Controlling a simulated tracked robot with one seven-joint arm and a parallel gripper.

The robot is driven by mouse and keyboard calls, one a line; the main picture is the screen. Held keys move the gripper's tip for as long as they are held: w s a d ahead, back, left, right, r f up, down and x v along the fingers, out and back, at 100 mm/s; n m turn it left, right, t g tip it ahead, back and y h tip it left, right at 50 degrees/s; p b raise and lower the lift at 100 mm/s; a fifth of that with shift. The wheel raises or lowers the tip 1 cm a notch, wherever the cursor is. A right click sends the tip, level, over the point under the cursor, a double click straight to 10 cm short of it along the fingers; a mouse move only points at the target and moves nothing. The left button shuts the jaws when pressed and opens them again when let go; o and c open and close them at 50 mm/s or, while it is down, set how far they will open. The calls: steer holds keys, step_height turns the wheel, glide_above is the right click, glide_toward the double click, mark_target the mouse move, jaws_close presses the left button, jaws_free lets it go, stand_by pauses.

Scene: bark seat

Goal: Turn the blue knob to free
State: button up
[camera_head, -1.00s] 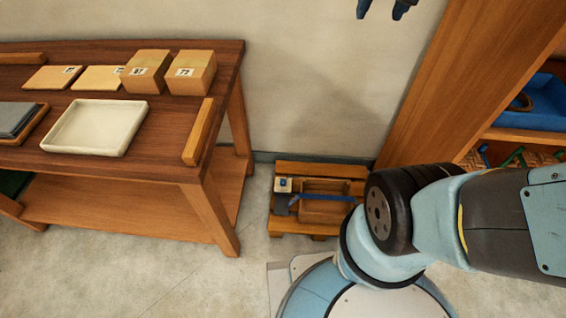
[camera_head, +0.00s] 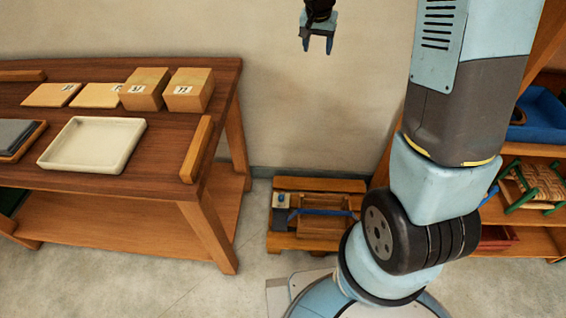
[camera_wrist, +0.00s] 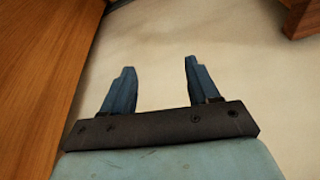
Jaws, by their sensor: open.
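My gripper (camera_head: 317,46) hangs at the top of the head view, in front of the wall, with its two blue fingers pointing down. In the wrist view my gripper (camera_wrist: 160,68) is open, with nothing between the fingers. Below it in the head view, a low wooden bench (camera_head: 318,184) stands on the floor against the wall. A small blue fitting (camera_head: 281,199) with a pale spot sits at its left, and a blue strap or bar (camera_head: 325,212) runs to the right from there. The fitting may be the blue knob, but it is too small to tell its setting.
A wooden table (camera_head: 160,170) on the left holds a cream tray (camera_head: 92,146), numbered blocks (camera_head: 188,90) and flat pieces. A wooden shelf (camera_head: 520,244) on the right holds a blue bin (camera_head: 540,118) and a small green-framed stool (camera_head: 535,186). Floor shows between table and bench.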

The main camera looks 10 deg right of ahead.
steer(key=w+a+f+m, duration=0.15)
steer(key=w+f, duration=0.25)
steer(key=f, duration=0.4)
steer(key=w+a+f, duration=0.2)
steer(key=w+f, duration=0.1)
steer(key=f, duration=0.4)
steer(key=m+g+y, duration=0.1)
steer(key=m+g, duration=0.2)
glide_toward(282, 196)
step_height(282, 196, down, 9)
steer(key=shift+w+d, duration=0.1)
